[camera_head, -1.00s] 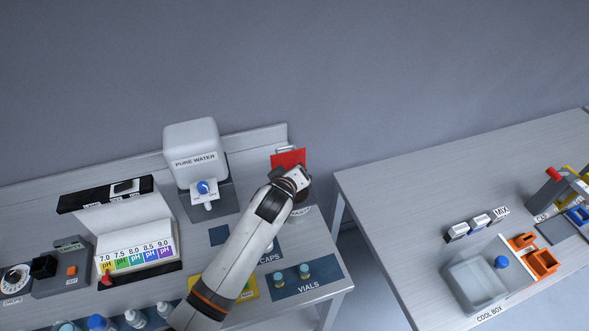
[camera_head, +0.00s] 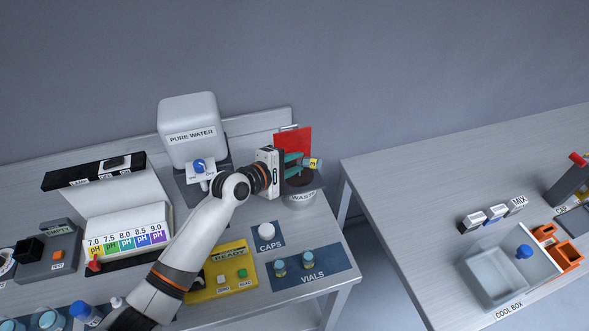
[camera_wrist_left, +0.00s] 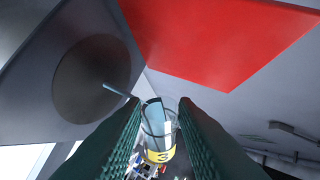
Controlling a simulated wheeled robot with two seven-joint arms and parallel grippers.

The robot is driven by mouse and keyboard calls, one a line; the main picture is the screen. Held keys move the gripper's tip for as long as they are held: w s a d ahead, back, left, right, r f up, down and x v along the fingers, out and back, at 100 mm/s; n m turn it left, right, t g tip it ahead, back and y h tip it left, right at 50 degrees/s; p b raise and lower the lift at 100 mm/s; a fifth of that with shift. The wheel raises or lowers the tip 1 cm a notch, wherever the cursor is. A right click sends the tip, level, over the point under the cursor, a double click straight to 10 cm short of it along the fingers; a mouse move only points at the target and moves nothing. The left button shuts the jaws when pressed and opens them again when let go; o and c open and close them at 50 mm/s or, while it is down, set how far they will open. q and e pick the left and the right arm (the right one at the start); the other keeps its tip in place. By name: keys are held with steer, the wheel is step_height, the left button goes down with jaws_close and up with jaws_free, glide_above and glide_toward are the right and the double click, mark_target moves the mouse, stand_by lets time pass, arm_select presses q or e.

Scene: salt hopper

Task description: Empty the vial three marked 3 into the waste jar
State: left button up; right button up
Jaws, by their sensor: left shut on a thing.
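Vial three (camera_head: 313,163), clear with a yellow band marked 3, is between the teal fingers of my left gripper (camera_head: 296,160). My left gripper is shut on it and holds it tipped, roughly level, above the waste jar (camera_head: 301,200). The jar's top is dark and round. In the left wrist view the vial (camera_wrist_left: 157,128) shows between the fingers with pale blue inside. A thin pale-blue streak (camera_wrist_left: 117,90) runs from near the vial across the jar's dark round opening (camera_wrist_left: 88,82). My right gripper is not in view.
A red panel (camera_head: 292,140) stands behind the jar. The pure water dispenser (camera_head: 190,125) is left of it. Two vials (camera_head: 293,262) stand on the blue vials mat, and a white cap (camera_head: 267,230) is on the caps mat. A gap separates the right table (camera_head: 400,190).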

arm_select(q)
steer(key=shift+f+n+h+b, duration=0.65)
steer(key=shift+n+b, duration=0.25)
steer(key=shift+b, duration=0.25)
steer(key=shift+r+n+h+b, duration=0.2)
steer(key=shift+n+h+b, duration=0.1)
steer(key=shift+n, duration=0.1)
steer(key=shift+a, duration=0.1)
steer(key=shift+r, duration=0.1)
